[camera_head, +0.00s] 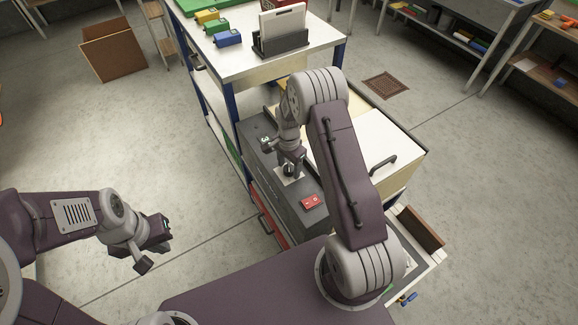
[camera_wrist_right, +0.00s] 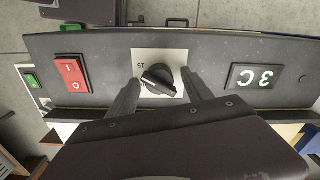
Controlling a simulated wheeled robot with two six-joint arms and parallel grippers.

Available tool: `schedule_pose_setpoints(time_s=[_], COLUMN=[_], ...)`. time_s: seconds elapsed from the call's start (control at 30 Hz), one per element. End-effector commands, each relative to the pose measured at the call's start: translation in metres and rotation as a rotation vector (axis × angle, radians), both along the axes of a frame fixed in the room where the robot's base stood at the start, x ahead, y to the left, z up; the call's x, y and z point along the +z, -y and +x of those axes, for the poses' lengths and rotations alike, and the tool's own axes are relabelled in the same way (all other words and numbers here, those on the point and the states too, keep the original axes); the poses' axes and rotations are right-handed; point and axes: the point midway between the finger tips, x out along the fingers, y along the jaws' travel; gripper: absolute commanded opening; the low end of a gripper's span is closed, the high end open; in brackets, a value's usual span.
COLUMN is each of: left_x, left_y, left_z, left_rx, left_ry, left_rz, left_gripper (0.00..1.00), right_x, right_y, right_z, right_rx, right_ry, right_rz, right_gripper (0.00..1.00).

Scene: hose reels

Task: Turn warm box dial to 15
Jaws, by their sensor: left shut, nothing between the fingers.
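The warm box dial (camera_wrist_right: 160,80) is a black knob on a white plate (camera_wrist_right: 150,62) set in the dark sloped panel (camera_wrist_right: 220,45). A number that looks like 15 is printed on the plate, upside down in the right wrist view. My right gripper (camera_wrist_right: 160,84) is open, with one finger on each side of the knob and small gaps visible. In the head view my right gripper (camera_head: 289,170) is at the white plate and mostly hides the dial. My left gripper (camera_head: 157,240) is shut and empty, over the floor at the left.
A red rocker switch (camera_head: 311,202) and a 3C label (camera_wrist_right: 264,77) flank the dial. The box's pale lid (camera_head: 365,150) has a dark handle (camera_head: 383,162). A table (camera_head: 285,62) with coloured blocks stands behind.

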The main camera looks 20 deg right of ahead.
Motion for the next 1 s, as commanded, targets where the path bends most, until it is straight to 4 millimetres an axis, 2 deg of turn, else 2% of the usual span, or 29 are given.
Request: schedule_pose_setpoints(time_s=[0.17, 0.4, 0.53, 0.67, 1.0], left_x=[-0.001, -0.003, -0.004, -0.004, -0.004], left_y=[0.0, 0.0, 0.0, 0.0, 0.0], left_z=[0.0, 0.0, 0.0, 0.0, 0.0], left_rx=[0.0, 0.0, 0.0, 0.0, 0.0], left_ry=[0.0, 0.0, 0.0, 0.0, 0.0], left_rz=[0.0, 0.0, 0.0, 0.0, 0.0], left_gripper=[0.0, 0.0, 0.0, 0.0, 0.0], right_x=[0.009, 0.062, 0.082, 0.09, 0.091], right_y=[0.0, 0.0, 0.0, 0.0, 0.0], right_z=[0.001, 0.001, 0.0, 0.0, 0.0], right_rx=[0.001, 0.0, 0.0, 0.0, 0.0], right_ry=[0.002, 0.004, 0.003, 0.001, 0.0], right_rz=[0.0, 0.0, 0.0, 0.0, 0.0], right_gripper=[0.59, 0.59, 0.59, 0.59, 0.59])
